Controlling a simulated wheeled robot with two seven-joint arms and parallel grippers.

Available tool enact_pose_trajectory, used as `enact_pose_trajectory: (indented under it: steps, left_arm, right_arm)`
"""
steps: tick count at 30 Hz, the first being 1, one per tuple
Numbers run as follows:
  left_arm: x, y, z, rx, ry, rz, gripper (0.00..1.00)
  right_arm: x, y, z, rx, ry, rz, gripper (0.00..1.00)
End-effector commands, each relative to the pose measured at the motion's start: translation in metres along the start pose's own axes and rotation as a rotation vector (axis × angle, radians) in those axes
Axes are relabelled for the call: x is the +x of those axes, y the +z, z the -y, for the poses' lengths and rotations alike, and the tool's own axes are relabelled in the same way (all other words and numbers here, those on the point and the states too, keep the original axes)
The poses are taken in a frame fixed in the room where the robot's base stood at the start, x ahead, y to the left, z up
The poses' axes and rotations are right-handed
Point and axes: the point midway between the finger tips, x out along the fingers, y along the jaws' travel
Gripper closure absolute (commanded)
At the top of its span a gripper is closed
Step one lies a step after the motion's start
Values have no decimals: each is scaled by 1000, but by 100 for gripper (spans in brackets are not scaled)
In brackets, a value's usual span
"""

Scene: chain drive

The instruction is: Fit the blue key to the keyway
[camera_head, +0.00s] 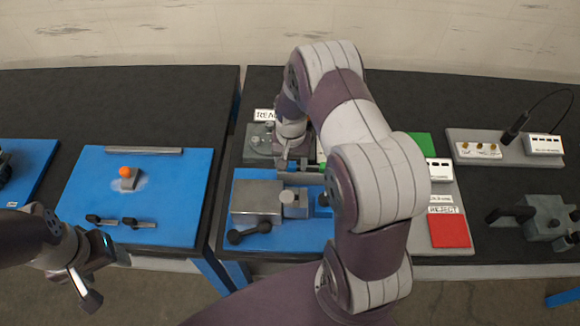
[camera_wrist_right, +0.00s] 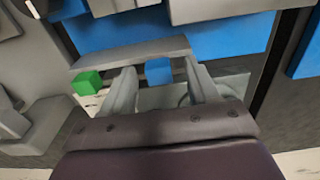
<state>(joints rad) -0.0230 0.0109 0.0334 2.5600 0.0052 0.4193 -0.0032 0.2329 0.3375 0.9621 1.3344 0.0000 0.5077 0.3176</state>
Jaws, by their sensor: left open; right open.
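A small blue block (camera_wrist_right: 158,70), which looks like the blue key, shows in the right wrist view between the two fingers of my right gripper (camera_wrist_right: 162,84). The fingers are open, and a gap shows between them and the block. A green block (camera_wrist_right: 87,82) sits to its left, outside the fingers. In the head view my right gripper (camera_head: 291,164) points down behind the grey fixture, and my arm hides the blue block. I cannot make out the keyway in either view. My left gripper (camera_head: 104,279) is open and empty at the lower left, off the table's front edge.
A grey fixture (camera_head: 257,197) with black knobs stands on a blue plate (camera_head: 290,238). A grey bar (camera_wrist_right: 130,54) lies close beyond my right fingers. A red reject pad (camera_head: 450,232) is to the right. The back of the black table (camera_head: 130,95) is clear.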

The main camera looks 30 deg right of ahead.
Motion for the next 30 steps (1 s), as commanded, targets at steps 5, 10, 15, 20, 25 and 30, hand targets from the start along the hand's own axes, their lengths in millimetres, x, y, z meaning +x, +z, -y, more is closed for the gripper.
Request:
enact_pose_trajectory:
  steps: [5, 10, 15, 20, 25, 30]
  left_arm:
    - [0, 0, 0, 0, 0, 0, 32]
    - [0, 0, 0, 0, 0, 0, 32]
    - [2, 0, 0, 0, 0, 0, 32]
    - [12, 1, 0, 0, 0, 0, 32]
    - [20, 2, 0, 0, 0, 0, 32]
    - [-12, -1, 0, 0, 0, 0, 32]
  right_arm:
    - [0, 0, 0, 0, 0, 0, 92]
    - [-1, 0, 0, 0, 0, -1, 100]
    - [-6, -1, 0, 0, -1, -3, 100]
    - [-39, -2, 1, 0, -2, -7, 100]
    - [-80, -1, 0, 0, -2, -5, 100]
    - [-128, 4, 0, -4, 0, -1, 100]
